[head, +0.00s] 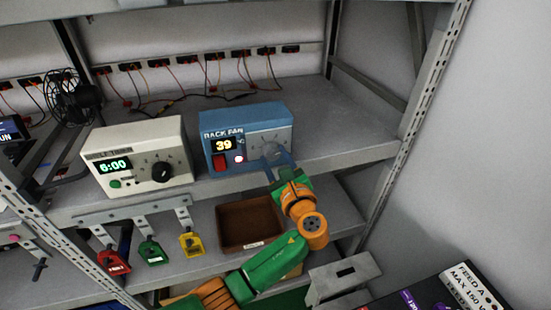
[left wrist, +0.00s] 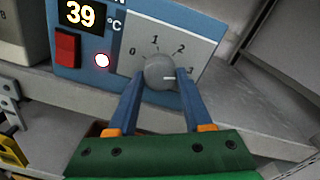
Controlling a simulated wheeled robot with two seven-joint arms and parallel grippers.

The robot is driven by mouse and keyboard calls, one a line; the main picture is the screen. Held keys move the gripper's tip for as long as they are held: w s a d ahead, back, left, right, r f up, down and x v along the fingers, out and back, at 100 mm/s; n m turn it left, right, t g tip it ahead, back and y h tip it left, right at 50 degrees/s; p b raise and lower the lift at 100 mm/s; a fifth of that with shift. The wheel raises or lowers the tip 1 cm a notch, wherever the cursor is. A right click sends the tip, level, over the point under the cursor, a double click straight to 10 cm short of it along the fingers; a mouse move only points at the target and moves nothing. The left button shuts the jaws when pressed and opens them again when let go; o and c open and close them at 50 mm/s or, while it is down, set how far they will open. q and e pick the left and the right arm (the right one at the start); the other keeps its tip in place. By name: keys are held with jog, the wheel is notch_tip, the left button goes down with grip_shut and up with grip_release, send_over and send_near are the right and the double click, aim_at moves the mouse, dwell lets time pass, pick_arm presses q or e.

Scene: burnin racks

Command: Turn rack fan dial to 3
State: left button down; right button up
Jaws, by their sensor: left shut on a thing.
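The blue rack fan box (head: 219,122) stands on the shelf, with a display reading 39, a red switch and a lit light. Its grey dial (head: 271,150) is on the right of the front panel. In the left wrist view the dial (left wrist: 158,69) has a scale of 0, 1, 2 and 3. Its white pointer line points right, towards the 3, which the right finger partly hides. My left gripper (head: 278,163) is shut on the dial, with one blue finger on each side of it in the left wrist view (left wrist: 160,84). My right gripper is not in view.
A cream timer box (head: 120,150) reading 6:00 stands left of the fan box. Below hang red, green and yellow tags (head: 151,250), beside a brown tray (head: 248,243). A rack upright (head: 413,120) stands at the right. The shelf right of the fan box is clear.

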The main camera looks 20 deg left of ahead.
pick_arm(q)
jog(key=shift+r+m, duration=0.1)
jog(key=shift+m, duration=0.5)
jog(key=shift+c, duration=1.6)
grip_release()
jog(key=shift+s+d+f, duration=0.2)
jog(key=shift+s, duration=0.05)
jog(key=b+v, duration=0.2)
jog(key=v, duration=0.4)
jog(key=shift+s, duration=0.15)
jog(key=shift+r, duration=0.1)
